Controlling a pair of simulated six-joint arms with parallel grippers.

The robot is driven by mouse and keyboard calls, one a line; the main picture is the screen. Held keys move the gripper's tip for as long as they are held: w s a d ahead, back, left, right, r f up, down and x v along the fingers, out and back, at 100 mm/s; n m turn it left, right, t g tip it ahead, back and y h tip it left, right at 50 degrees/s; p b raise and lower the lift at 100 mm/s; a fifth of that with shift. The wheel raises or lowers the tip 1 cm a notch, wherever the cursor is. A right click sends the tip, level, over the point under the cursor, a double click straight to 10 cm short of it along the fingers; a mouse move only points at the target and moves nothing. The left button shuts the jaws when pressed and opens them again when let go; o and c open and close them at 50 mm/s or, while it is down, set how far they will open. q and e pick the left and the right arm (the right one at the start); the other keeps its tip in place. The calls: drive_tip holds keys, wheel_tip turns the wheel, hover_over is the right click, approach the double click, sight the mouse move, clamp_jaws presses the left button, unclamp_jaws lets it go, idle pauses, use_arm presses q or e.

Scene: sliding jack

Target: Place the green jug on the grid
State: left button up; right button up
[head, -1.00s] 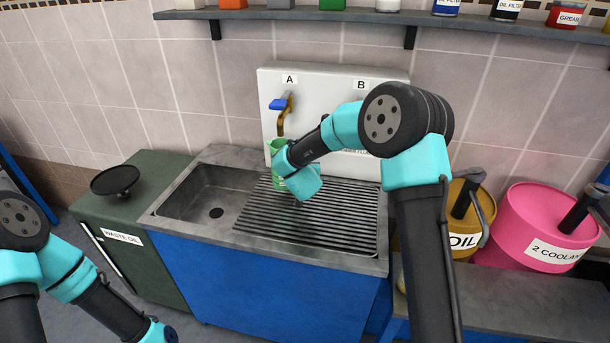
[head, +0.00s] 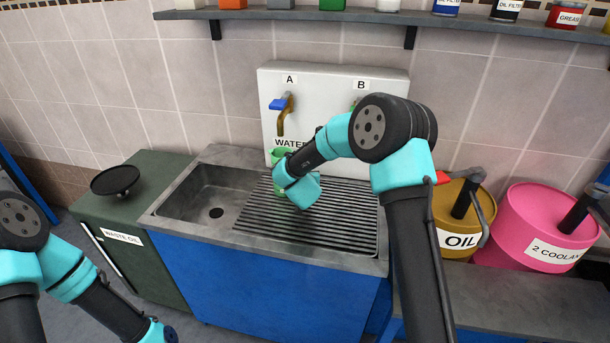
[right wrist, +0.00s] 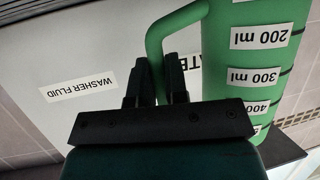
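The green jug (head: 281,154) is at the back left of the drying grid (head: 320,225), below tap A, mostly hidden behind my right wrist in the head view. In the right wrist view the jug (right wrist: 250,50) appears upside down, with millilitre labels on its side. My right gripper (right wrist: 158,70) has its fingers on both sides of the jug's handle and is shut on it. The jug looks about upright.
The sink basin (head: 205,195) lies left of the grid. The blue-handled tap (head: 283,110) sticks out from the white wall panel (head: 325,80) above the jug. Most of the grid is clear. Yellow (head: 457,210) and pink (head: 545,225) drums stand to the right.

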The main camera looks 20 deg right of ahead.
drive_tip(key=o, duration=0.5)
drive_tip(key=shift+r, duration=0.15)
drive_tip(key=v, duration=1.2)
